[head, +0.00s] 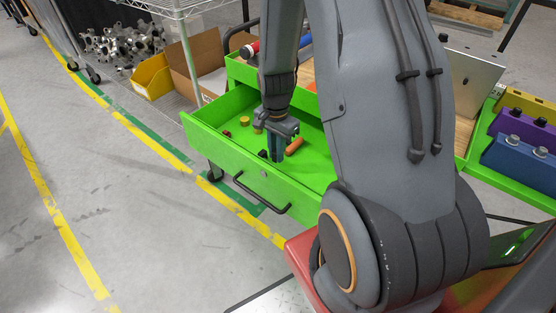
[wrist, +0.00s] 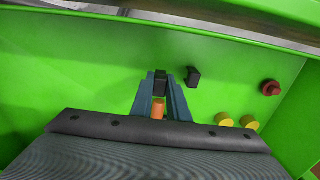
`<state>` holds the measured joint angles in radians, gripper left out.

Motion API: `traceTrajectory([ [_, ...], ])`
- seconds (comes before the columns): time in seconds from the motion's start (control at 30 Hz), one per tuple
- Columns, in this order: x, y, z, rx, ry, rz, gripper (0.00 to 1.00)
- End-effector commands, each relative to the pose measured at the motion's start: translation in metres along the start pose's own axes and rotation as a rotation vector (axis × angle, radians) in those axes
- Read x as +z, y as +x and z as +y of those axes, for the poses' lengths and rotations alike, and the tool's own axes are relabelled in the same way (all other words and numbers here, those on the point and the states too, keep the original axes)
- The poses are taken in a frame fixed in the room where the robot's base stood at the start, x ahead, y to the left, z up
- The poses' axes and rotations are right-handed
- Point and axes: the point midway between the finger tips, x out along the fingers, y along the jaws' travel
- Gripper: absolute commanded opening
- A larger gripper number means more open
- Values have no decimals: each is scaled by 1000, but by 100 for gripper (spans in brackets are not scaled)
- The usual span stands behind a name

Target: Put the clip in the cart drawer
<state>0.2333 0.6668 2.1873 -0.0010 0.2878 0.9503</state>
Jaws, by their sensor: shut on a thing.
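My gripper (head: 278,152) reaches down into the open green cart drawer (head: 225,158). In the wrist view its two blue-grey fingers (wrist: 160,88) are closed on a small black piece at their tips, which I take to be the clip (wrist: 160,77). The clip is inside the drawer's outline, close to the floor; whether it touches the floor I cannot tell. In the head view the fingers hide it. A second small black block (wrist: 193,77) lies on the drawer floor just right of the fingers. An orange cylinder (wrist: 158,110) shows between the fingers, partly hidden.
The drawer also holds a red piece (wrist: 270,88) and two yellow cylinders (wrist: 224,119). The drawer's front wall with its black handle (head: 262,196) stands toward the aisle. Blue and purple blocks (head: 520,160) sit on a green fixture at the right.

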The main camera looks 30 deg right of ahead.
Motion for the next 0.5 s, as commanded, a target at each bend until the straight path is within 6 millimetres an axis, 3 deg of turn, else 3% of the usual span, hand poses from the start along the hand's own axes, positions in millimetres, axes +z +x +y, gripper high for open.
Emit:
traceTrajectory([
  [0.27,1,36,0,2,-1,-1,0],
  [0.5,0,40,0,-1,-1,1,0],
])
